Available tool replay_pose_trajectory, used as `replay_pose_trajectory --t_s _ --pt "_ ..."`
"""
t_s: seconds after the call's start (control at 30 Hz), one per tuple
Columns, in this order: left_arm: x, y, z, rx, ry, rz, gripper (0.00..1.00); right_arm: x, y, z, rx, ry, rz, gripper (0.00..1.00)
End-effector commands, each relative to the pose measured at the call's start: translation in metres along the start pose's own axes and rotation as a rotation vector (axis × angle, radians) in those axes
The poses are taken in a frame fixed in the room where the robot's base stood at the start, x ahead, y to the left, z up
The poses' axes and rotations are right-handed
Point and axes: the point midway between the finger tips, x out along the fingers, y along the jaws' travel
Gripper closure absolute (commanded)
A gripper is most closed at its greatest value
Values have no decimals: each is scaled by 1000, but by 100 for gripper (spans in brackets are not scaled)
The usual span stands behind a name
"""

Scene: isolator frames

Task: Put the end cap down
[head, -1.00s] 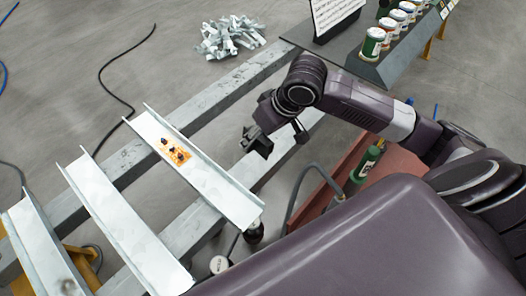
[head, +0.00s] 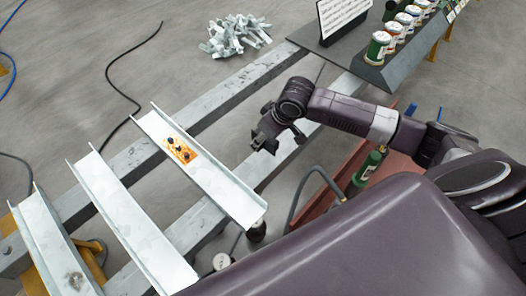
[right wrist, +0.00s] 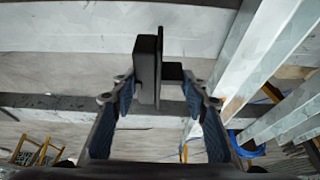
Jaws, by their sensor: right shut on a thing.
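My right gripper (right wrist: 155,110) is shut on the end cap (right wrist: 147,70), a dark grey piece with a flat upright plate, held between the blue-padded fingers in the right wrist view. In the head view, my right gripper (head: 266,142) hangs near the right-hand rail, to the right of the nearest metal channel. The end cap is hard to tell apart from the dark gripper there. My left gripper is not in view.
Several pale metal channels (head: 225,193) lie across two grey rails (head: 225,98). An orange plate (head: 180,150) with dark knobs lies on one channel. Scrap metal (head: 236,36) is on the floor. A dark bench (head: 390,70) with cans and a sign stands upper right. A green bottle (head: 370,165) stands right.

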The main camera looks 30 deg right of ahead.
Motion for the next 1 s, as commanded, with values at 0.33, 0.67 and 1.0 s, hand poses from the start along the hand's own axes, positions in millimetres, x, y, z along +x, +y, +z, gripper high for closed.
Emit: replay_pose_trajectory --t_s 0.33,0.67,1.0 --pt "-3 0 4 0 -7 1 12 40 -1 16 1 0 -2 83" --pt "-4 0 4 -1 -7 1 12 71 0 29 0 2 -1 83" --pt "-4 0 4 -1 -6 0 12 73 0 30 0 2 0 57"
